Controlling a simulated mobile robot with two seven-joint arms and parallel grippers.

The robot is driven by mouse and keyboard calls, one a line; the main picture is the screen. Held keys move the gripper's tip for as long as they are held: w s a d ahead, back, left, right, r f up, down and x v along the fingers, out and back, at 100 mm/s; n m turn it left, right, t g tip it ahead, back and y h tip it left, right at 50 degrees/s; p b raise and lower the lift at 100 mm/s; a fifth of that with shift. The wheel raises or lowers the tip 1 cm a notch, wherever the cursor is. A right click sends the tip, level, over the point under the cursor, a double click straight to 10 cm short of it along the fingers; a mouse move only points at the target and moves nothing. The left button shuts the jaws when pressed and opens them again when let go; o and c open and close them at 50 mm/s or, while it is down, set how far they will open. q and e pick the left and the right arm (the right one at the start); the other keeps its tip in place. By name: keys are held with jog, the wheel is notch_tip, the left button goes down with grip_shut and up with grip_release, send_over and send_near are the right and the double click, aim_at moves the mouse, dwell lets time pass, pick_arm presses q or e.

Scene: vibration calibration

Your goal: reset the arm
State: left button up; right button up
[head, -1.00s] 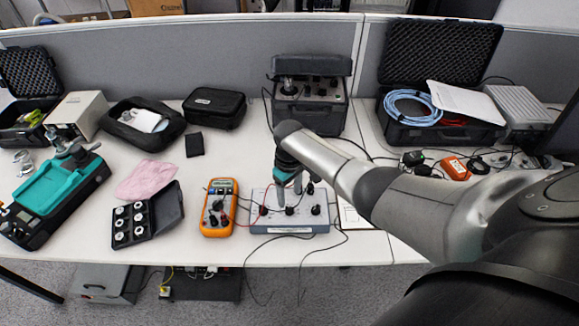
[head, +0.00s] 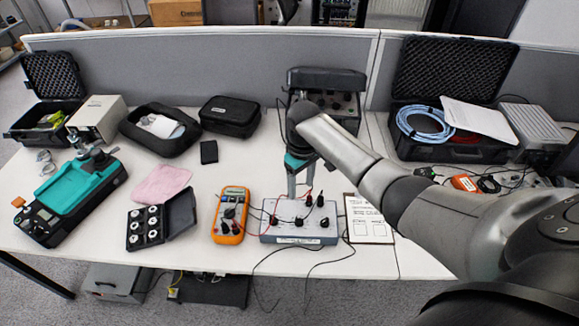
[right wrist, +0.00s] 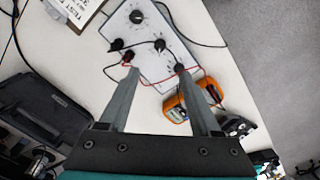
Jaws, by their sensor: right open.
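My right arm reaches in from the right in the head view. Its gripper (head: 299,188) hangs fingers down above the back of the grey control box (head: 280,240), with its fingers seen nearly edge-on. In the right wrist view the two fingers (right wrist: 158,72) stand apart with nothing held between them. The grey box with black knobs and red and black leads (right wrist: 150,40) lies beyond the fingertips there. Whether the fingertips touch any lead cannot be told. My left gripper is not in view.
An orange multimeter (head: 230,215) lies left of the grey box, and a clipboard (head: 368,220) lies right of it. A black knob case (head: 160,222), a teal-topped device (head: 75,190) and open black cases stand around. Loose cables hang over the front edge.

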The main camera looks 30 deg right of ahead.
jog(key=s+a+f+n+t, duration=0.1)
jog(key=s+a+f, duration=0.3)
jog(key=s+a, duration=0.75)
jog(key=s+r+m+t, duration=0.25)
jog(key=s+r, duration=0.55)
jog(key=s, duration=0.5)
notch_tip(320, 180, down, 31)
jog(key=s+g+b, duration=0.1)
jog(key=s+b, duration=0.2)
jog(key=b, duration=0.4)
jog(key=s+d+f+b, duration=0.1)
jog(key=s+f+b, duration=0.2)
jog(key=s+f, duration=0.4)
jog(key=s+d+f+n+g+b, duration=0.1)
jog(key=s+f+b, duration=0.2)
jog(key=s+f, duration=0.4)
notch_tip(320, 180, down, 4)
jog(key=shift+d+f, duration=0.25)
jog(key=shift+d, duration=0.05)
